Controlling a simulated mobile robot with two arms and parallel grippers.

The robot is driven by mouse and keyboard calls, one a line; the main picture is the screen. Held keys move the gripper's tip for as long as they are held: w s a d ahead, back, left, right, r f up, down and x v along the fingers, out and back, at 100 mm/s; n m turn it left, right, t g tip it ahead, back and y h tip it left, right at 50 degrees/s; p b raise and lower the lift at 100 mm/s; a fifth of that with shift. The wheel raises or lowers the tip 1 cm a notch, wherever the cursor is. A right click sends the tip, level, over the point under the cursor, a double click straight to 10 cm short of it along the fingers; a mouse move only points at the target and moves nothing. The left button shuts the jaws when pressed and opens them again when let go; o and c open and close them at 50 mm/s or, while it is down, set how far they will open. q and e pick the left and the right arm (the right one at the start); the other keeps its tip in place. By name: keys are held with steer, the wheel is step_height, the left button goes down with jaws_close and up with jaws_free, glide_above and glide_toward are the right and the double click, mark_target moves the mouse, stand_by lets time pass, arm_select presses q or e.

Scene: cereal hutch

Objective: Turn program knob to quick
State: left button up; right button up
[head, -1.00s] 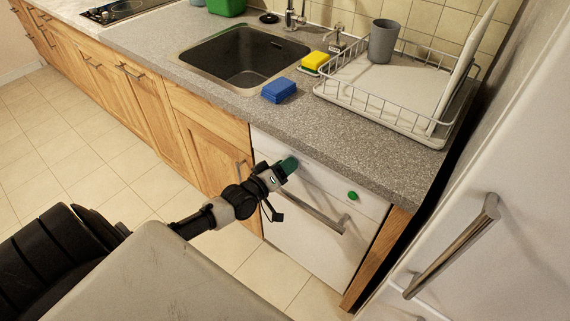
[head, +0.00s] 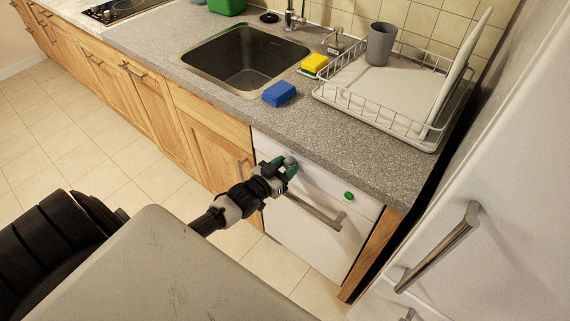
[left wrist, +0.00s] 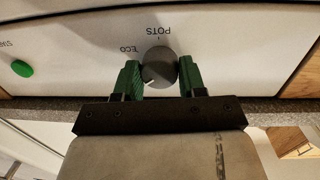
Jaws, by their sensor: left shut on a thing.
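The program knob (left wrist: 159,67) is a round dark grey dial on the white dishwasher panel. In the left wrist view, which is upside down, a pale mark shows on its lower left, and the labels ECO and POTS are readable around it. In the head view the knob (head: 290,160) is partly hidden by my gripper. My left gripper (head: 285,168) has its green fingers on either side of the knob and is shut on it; the fingers also show in the left wrist view (left wrist: 159,80). The word quick is not visible. My right gripper is not in view.
A green start button (head: 349,196) sits right of the knob, and the dishwasher's bar handle (head: 315,212) runs below. The grey worktop (head: 330,140) overhangs above, with a blue sponge (head: 279,93) and a dish rack (head: 380,118). A fridge door handle (head: 440,247) is at the right.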

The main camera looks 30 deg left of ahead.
arm_select(q)
steer(key=shift+m, duration=0.5)
steer(key=o, duration=0.9)
steer(key=shift+s, duration=0.1)
steer(key=s, duration=0.3)
steer(key=s+a, duration=0.1)
steer(key=s, duration=0.3)
steer(key=s+r, duration=0.1)
steer(key=s, duration=0.2)
steer(key=shift+s+a, duration=0.2)
steer(key=shift+s, duration=0.05)
